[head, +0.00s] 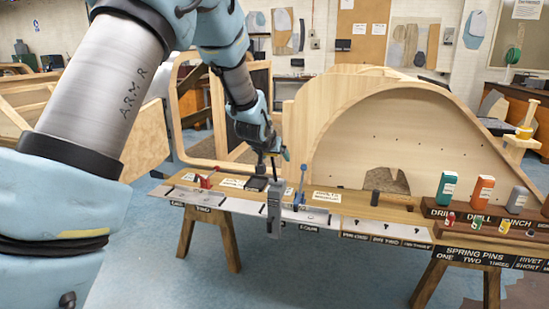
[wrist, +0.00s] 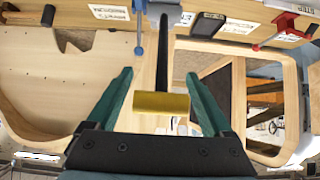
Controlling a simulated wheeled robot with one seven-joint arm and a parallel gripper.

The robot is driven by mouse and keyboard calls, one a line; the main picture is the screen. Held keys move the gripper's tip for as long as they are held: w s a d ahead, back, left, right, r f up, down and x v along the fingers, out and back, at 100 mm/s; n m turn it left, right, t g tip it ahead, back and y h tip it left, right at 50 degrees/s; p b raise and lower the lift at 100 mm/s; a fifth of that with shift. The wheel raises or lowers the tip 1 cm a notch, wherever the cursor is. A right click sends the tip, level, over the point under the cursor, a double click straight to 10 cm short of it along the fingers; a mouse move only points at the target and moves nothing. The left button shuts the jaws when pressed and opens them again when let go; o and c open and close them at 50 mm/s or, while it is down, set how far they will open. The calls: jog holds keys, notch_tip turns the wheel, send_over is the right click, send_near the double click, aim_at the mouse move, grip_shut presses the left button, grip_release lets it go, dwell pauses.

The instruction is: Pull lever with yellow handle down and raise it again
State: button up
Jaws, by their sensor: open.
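The yellow handle (wrist: 160,104) is a short bar across the end of a dark lever (wrist: 162,60) in the wrist view. It lies between the two teal fingers of my open gripper (wrist: 159,75), with a gap visible on each side. In the head view the lever rises from a grey bracket (head: 274,210) on the bench front. My gripper (head: 272,157) is over its upper end there and hides the yellow handle.
A blue-handled lever (head: 301,178) stands just right of the bracket, and a red clamp (head: 206,181) is to the left. A large curved wooden frame (head: 340,110) stands behind the bench. Coloured bottles (head: 483,190) are at the right. The floor in front is clear.

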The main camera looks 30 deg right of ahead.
jog(key=b+v, duration=0.2)
jog(key=v, duration=0.8)
jog(key=shift+s+a+r+b, duration=0.15)
jog(key=shift+s+a+b, duration=0.05)
jog(key=shift+b, duration=0.15)
